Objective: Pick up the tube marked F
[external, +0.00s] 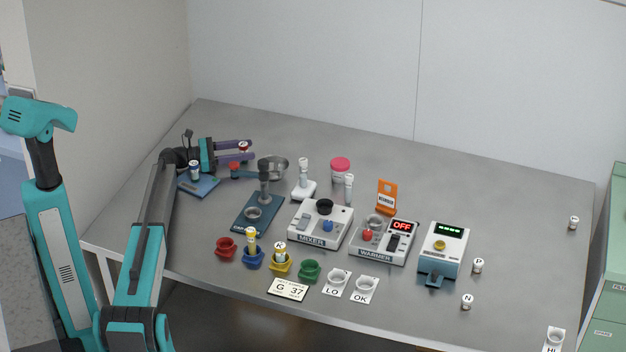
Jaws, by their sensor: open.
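My gripper (250,150) is open at the back left of the table, its two purple fingers pointing right. A small white tube with a red band (243,147) stands between or just behind the fingertips; I cannot tell whether they touch it. Its letter is not readable. A white tube with a blue band (194,168) is on a blue pad near my wrist. A tube marked K (280,250) stands in the yellow holder. Tubes marked P (478,266) and N (467,301) stand at the right. I cannot make out an F on any tube.
The mixer (320,224), the warmer (383,242) showing OFF, and a device with a green display (445,248) fill the middle. The back right is mostly clear.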

